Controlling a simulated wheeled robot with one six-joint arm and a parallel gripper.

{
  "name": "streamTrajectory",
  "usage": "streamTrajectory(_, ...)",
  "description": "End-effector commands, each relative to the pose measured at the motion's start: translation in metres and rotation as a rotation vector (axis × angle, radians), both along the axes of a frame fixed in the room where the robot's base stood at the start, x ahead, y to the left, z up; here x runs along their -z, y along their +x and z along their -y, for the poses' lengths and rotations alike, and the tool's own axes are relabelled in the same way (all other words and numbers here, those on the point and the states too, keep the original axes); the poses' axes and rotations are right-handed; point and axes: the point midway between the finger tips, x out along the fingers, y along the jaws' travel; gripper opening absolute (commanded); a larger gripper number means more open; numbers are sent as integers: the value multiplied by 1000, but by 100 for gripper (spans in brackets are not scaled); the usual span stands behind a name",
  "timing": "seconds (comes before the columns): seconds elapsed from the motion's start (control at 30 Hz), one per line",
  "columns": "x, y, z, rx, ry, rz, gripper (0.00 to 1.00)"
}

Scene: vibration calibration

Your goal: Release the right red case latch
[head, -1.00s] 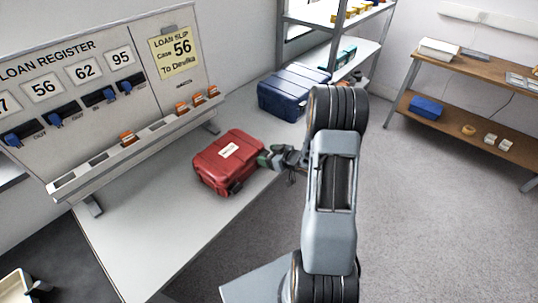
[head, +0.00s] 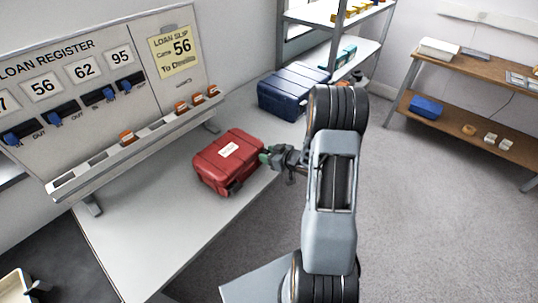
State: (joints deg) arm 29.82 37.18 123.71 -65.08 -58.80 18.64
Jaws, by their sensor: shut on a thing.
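The red case (head: 213,162) lies closed on the white table, with a white label on its lid. A dark latch (head: 235,187) shows on its front side, nearer the near corner. The right latch is hidden behind my gripper. My gripper (head: 267,158) is at the right end of the case's front side, its greenish fingertips against or very close to it. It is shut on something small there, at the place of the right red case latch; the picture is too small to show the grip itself.
A blue case (head: 290,95) lies behind the red case, near my arm. The loan register board (head: 95,120) stands along the table's left, with a tray of orange-topped items. The table (head: 130,235) is bare in front. A wooden shelf (head: 480,75) stands far right.

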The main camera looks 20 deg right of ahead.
Motion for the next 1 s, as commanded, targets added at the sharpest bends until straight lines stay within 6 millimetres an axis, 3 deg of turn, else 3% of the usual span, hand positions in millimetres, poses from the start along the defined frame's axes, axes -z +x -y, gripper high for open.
streamTrajectory(0.27,14,-4,3,3,62,125,22)
streamTrajectory(1.0,39,-15,8,-1,349,694,22)
